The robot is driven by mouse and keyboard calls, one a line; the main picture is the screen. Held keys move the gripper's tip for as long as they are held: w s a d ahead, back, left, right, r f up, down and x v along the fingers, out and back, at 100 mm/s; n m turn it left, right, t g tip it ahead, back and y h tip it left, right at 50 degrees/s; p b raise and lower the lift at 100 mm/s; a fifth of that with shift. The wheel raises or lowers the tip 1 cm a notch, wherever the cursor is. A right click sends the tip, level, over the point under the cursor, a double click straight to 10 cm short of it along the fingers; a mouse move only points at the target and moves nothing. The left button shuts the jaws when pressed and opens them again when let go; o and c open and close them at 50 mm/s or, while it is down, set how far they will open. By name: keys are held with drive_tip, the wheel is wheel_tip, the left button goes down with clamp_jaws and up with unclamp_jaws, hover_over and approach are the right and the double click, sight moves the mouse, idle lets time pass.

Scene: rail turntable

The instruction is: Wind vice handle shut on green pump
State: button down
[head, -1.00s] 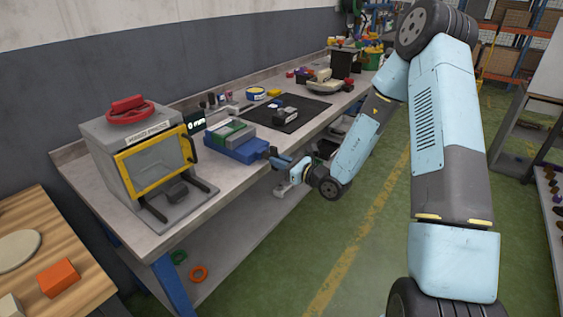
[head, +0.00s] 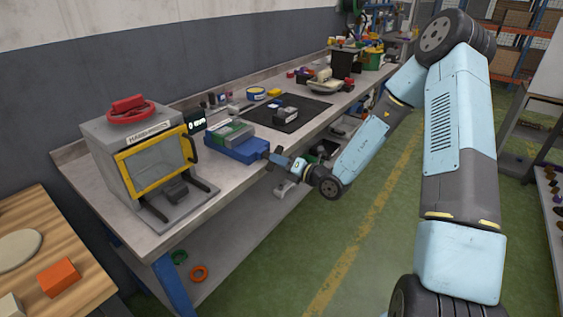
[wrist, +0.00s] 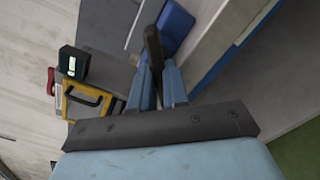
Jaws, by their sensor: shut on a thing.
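The blue vice (head: 236,149) stands near the front edge of the workbench, right of the yellow-framed press. A block with green and grey on top, apparently the green pump (head: 231,131), sits at the vice's top; the contact between jaws and pump is too small to judge. My gripper (head: 272,157) is at the vice's front end, over the bench edge. In the wrist view the dark bar of the vice handle (wrist: 153,46) stands between my two blue fingers (wrist: 158,82), which are shut on it. Part of the blue vice (wrist: 176,28) shows beside the handle; the pump is not clear there.
A grey press with a yellow door frame (head: 122,160) and red wheel (head: 131,108) stands left of the vice. A black mat (head: 292,120) lies to its right on the workbench (head: 222,185). Green floor (head: 345,230) is open in front. A wooden table (head: 30,235) is at lower left.

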drive_tip(key=shift+a+m, duration=0.1)
drive_tip(key=shift+m, duration=7.8)
drive_tip(key=c, duration=1.2)
unclamp_jaws()
drive_tip(key=shift+o, duration=0.4)
